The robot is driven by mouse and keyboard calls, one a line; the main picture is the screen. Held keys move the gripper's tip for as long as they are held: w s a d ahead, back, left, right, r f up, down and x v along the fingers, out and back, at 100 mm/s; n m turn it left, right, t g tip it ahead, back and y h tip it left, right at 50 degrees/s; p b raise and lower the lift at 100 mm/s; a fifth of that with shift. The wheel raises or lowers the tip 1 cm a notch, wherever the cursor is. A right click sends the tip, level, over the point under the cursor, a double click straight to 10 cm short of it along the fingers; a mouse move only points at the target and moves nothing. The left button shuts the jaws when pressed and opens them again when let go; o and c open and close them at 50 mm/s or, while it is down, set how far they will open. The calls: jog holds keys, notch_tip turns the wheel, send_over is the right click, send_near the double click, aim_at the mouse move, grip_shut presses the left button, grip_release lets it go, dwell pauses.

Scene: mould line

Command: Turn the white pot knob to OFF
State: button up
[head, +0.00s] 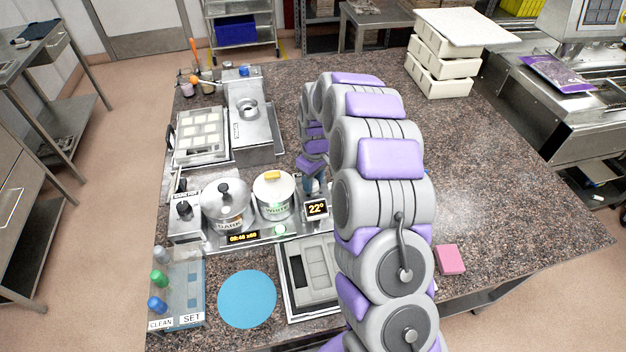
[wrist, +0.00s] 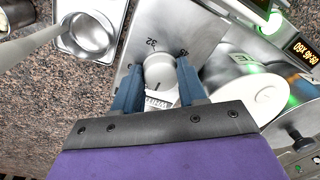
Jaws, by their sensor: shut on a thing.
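The white pot knob (wrist: 159,71) is a pale round knob in the wrist view, on a metal panel with the marks 32 and 45 beside it. A partly covered label lies at its near side. My gripper (wrist: 160,88) has its two blue fingers on either side of the knob, shut on it. I cannot read the knob's setting. In the head view my gripper (head: 312,186) is beside the white pot (head: 274,208), and the knob is hidden there. The display (head: 316,208) reads 22°.
The dark pot (head: 226,214) stands left of the white pot, with its own black knob (head: 184,210) at far left. A metal machine with a round cup (head: 248,110) stands behind. A mould (head: 313,272), a blue disc (head: 247,299) and a pink block (head: 450,259) lie in front.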

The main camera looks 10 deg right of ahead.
aim_at(315, 181)
jog(key=o, duration=1.1)
jog(key=shift+w, duration=0.1)
jog(key=shift+c, duration=0.2)
notch_tip(315, 181, up, 17)
jog(key=p, duration=0.1)
jog(key=shift+w+d+r+p, duration=0.15)
jog(key=shift+w+d+p, duration=0.1)
jog(key=shift+d+p, duration=0.1)
jog(key=s+a+r+m+b, duration=0.1)
jog(key=s+r, duration=0.1)
jog(key=s, duration=0.8)
jog(key=s+a+r+m+b, duration=0.1)
jog(key=s+r+m, duration=0.15)
jog(key=s, duration=0.75)
jog(key=s+f+m, duration=0.1)
jog(key=s+f, duration=0.1)
jog(key=s, duration=0.9)
jog(key=s+d+f+m+g+b, duration=0.1)
jog(key=s+f+m, duration=0.1)
jog(key=s, duration=0.9)
jog(key=shift+s+f, duration=0.25)
jog(key=shift+s, duration=0.05)
